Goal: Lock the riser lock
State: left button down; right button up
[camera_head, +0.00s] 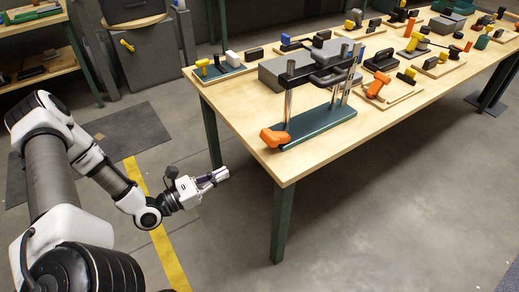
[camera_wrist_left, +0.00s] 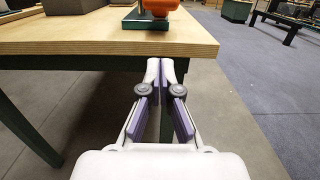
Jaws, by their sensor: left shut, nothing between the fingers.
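An orange handle (camera_head: 275,137), which I take to be the riser lock, sits at the near left end of a green base (camera_head: 318,124) with shiny upright posts (camera_head: 288,104) and a black top bar (camera_head: 312,72). The orange handle also shows at the top edge of the left wrist view (camera_wrist_left: 160,7), cut off by the frame. My left gripper (camera_head: 220,175) is shut and empty, off the table's left side and below the height of its top. In the left wrist view its fingertips (camera_wrist_left: 167,66) meet below the table edge. My right gripper is not in view.
The wooden table (camera_head: 262,165) has a thick edge and dark green legs (camera_head: 284,222) close to my left gripper. Several small fixtures stand further back, including a green block with a yellow handle (camera_head: 203,64). The floor around the gripper is clear.

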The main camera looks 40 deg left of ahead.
pick_arm(q)
jog(key=b, duration=0.3)
send_near(278, 137)
jog(key=w, duration=0.3)
jog(key=shift+w+d+f, duration=0.35)
jog(key=shift+f, duration=0.05)
jog(key=shift+w, duration=0.1)
